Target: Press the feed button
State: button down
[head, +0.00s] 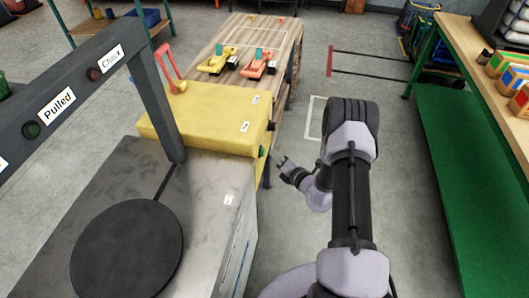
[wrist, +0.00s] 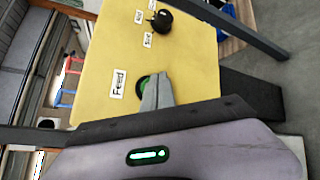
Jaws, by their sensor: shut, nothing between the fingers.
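The feed button is a round green button in a dark ring (wrist: 142,84) on the yellow housing (wrist: 190,70), beside a white label reading "Feed" (wrist: 118,82). It also shows in the head view (head: 262,152) on the right side of the yellow housing (head: 190,120). My gripper (head: 283,161) is shut and empty, just right of the button with a small gap. In the wrist view my gripper's fingertips (wrist: 158,76) overlap the button and hide part of it.
A black knob (wrist: 161,20) sits on the same yellow face, also seen in the head view (head: 270,125). A grey frame with lamps labelled "Pulled" (head: 57,103) rises at left. A green-shelved workbench (head: 470,190) stands at right. Floor between is mostly clear.

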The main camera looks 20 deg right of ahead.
jog(key=shift+a, duration=0.1)
jog(key=shift+w+a, duration=0.25)
jog(key=shift+w+a, duration=0.3)
jog(key=shift+a, duration=0.15)
dwell(0.7)
dwell(0.3)
jog(key=shift+s+d, duration=0.55)
jog(key=shift+d, duration=0.25)
jog(key=s+d, duration=0.1)
jog(key=d, duration=0.1)
jog(key=s+d, duration=0.1)
jog(key=d, duration=0.1)
jog(key=shift+s, duration=0.4)
jog(key=shift+s+d+f, duration=0.1)
dwell(0.3)
